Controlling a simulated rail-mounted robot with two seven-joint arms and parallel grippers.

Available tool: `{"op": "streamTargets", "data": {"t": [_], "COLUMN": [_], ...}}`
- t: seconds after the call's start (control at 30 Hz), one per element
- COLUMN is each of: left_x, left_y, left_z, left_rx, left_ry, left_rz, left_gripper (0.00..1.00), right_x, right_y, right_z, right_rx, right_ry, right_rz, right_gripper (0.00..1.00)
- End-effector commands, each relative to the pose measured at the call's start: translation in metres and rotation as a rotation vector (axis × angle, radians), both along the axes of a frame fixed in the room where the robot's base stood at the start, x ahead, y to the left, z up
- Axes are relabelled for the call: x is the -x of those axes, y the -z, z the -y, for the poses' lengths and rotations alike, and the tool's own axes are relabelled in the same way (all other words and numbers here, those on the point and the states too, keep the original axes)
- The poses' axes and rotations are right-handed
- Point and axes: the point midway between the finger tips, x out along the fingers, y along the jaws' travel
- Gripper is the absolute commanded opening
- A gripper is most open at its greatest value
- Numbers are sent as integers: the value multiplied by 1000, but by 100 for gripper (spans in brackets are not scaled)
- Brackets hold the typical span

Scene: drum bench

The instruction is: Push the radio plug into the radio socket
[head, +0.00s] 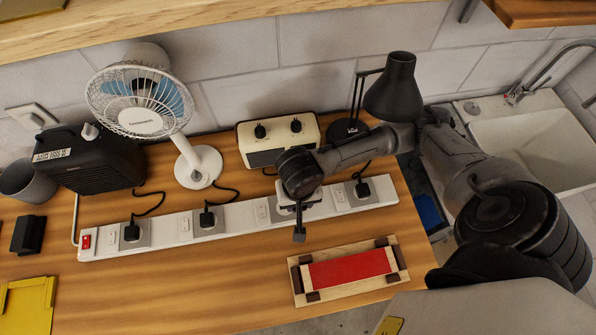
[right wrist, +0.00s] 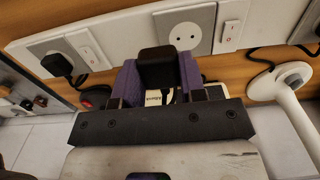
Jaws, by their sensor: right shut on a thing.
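The radio is a cream box with two black knobs (head: 278,138) at the back of the bench. The white power strip (head: 235,222) runs across the bench in front of it. My right gripper (head: 298,203) is over the strip and hides its third socket from the left in the head view. In the right wrist view, the purple pads of my right gripper (right wrist: 158,80) are shut on a black plug (right wrist: 157,68). An empty round socket (right wrist: 186,30) shows just beyond and right of the plug, which overlaps the strip's edge and is not seated in that socket. My left gripper is out of view.
Black plugs sit in the other sockets: left (head: 131,232), second (head: 207,217) and right (head: 362,188). A white fan (head: 200,166) and a black lamp (head: 392,88) stand behind the strip. A wooden tray with a red panel (head: 345,270) lies in front.

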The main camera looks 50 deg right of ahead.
Motion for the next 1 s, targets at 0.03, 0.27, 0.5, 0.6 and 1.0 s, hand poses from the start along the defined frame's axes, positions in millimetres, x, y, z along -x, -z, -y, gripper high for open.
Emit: {"op": "streamTargets", "data": {"t": [0.03,0.27,0.5,0.6,1.0], "left_x": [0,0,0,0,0], "left_y": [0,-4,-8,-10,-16], "left_z": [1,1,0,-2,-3], "left_rx": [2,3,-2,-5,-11], "left_ry": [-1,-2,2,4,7], "left_rz": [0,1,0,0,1], "left_gripper": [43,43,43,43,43], "right_x": [0,-7,-17,-21,-38], "right_y": [0,2,7,9,17], "right_z": [0,-2,-3,-4,-8], "right_rx": [0,-3,-6,-9,-15], "right_ry": [0,1,2,1,0], "right_rz": [0,-4,-8,-10,-19], "right_gripper": [14,14,14,14,14]}}
